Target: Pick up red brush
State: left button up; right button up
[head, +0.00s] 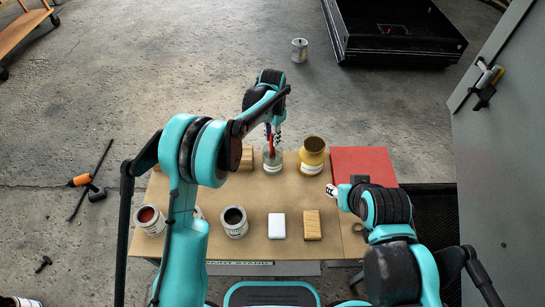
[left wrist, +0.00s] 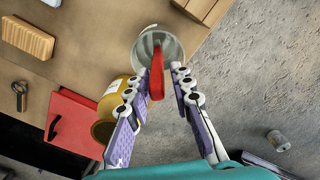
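The red brush (left wrist: 157,78) stands in a glass jar (left wrist: 176,48), its red handle pointing up toward the left wrist camera. In the head view the brush (head: 271,143) shows as a thin red strip above the jar (head: 272,160). My left gripper (left wrist: 153,80) is open, with one finger on each side of the handle and gaps visible between. In the head view the left gripper (head: 275,133) is just over the jar, partly hiding the brush. My right gripper (head: 335,191) is low over the table's right part, partly hidden by its own arm; its opening is unclear.
A yellow jar (head: 312,158) stands close right of the glass jar. A red board (head: 365,166) lies further right. A wooden block (head: 246,158) is left of the jar.

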aim_at(272, 149)
pick_arm(q)
notch_tip(272, 149, down, 7)
jog(key=shift+s+r+b, duration=0.1)
jog(key=shift+s+b, duration=0.05)
jog(key=shift+b, duration=1.05)
jog(key=shift+r, duration=0.1)
jog(key=shift+c, duration=0.3)
grip_shut()
